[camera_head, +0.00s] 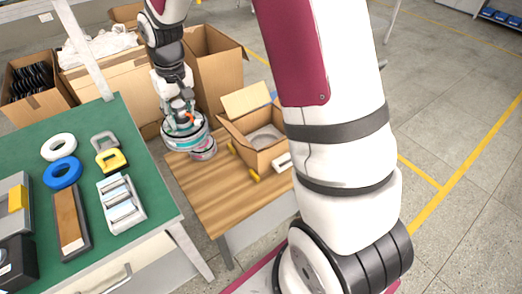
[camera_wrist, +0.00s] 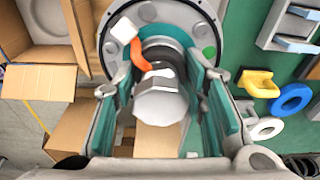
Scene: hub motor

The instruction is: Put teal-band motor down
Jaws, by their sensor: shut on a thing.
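The teal-band motor (camera_head: 186,138) is a round grey disc with a teal band. My gripper (camera_head: 181,112) is above it and shut on its central shaft. In the wrist view my gripper (camera_wrist: 162,78) has a jaw on each side of the metal shaft, with the motor's grey and teal face (camera_wrist: 204,22) beyond, an orange lead and a white connector on it. The motor is over the far left end of the wooden table (camera_head: 220,195). I cannot tell whether its underside touches the wood. A smaller disc-like part (camera_head: 204,150) shows beside it, partly hidden.
An open cardboard box (camera_head: 262,150) stands on the wooden table just right of the motor. The green bench (camera_head: 140,150) on the left holds a blue ring (camera_head: 62,173), a white ring (camera_head: 58,147) and a yellow-black part (camera_head: 111,160). The wooden table's front part is clear.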

